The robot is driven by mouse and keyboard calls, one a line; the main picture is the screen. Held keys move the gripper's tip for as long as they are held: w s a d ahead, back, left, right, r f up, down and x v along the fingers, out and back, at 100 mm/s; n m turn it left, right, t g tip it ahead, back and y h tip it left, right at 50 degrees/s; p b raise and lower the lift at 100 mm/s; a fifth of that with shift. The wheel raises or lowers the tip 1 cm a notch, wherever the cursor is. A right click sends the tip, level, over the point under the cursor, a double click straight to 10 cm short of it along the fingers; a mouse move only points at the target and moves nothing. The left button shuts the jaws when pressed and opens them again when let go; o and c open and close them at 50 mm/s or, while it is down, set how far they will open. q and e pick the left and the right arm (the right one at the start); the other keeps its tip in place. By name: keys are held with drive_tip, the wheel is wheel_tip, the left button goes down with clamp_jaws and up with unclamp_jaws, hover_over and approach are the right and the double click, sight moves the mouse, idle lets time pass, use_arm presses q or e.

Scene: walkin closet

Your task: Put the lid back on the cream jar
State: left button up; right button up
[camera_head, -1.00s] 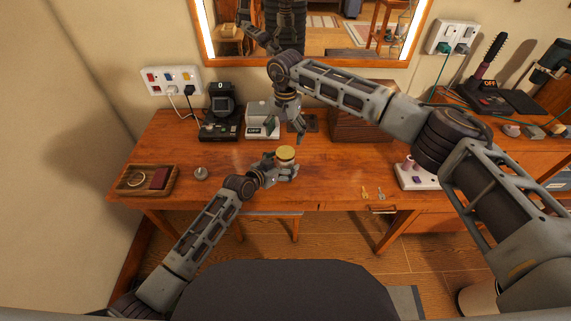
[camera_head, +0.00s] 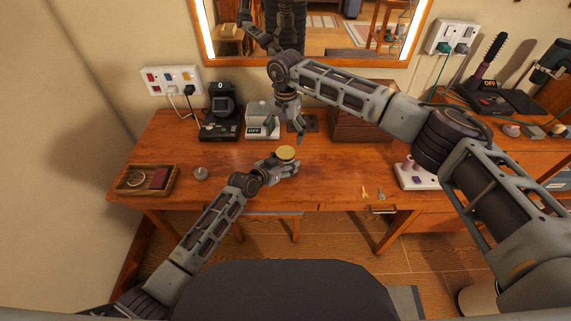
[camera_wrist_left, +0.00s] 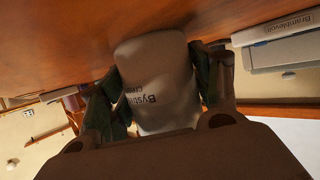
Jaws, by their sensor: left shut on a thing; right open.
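The cream jar (camera_wrist_left: 152,65) is pale, with dark lettering, and sits between the green-padded fingers of my left gripper (camera_wrist_left: 155,95). In the head view, my left gripper (camera_head: 284,169) is shut on the jar above the front part of the desk, and its fingers hide most of the jar's body. A round gold lid (camera_head: 286,152) shows at the top of the jar; whether it is fully seated cannot be told. My right gripper (camera_head: 286,129) is open and empty, just behind and above the lid, apart from it.
The wooden desk (camera_head: 335,170) has clear room right of the jar. A wooden tray (camera_head: 128,190) and small round item (camera_head: 201,173) lie left. A black device (camera_head: 220,118), white box (camera_head: 263,117) and wooden box (camera_head: 358,123) stand behind. A white power strip (camera_head: 407,181) is right.

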sight(286, 152)
use_arm(q)
clamp_jaws()
use_arm(e)
drive_tip(key=shift+f, duration=0.1)
idle(0.8)
drive_tip(key=shift+f, duration=3.9)
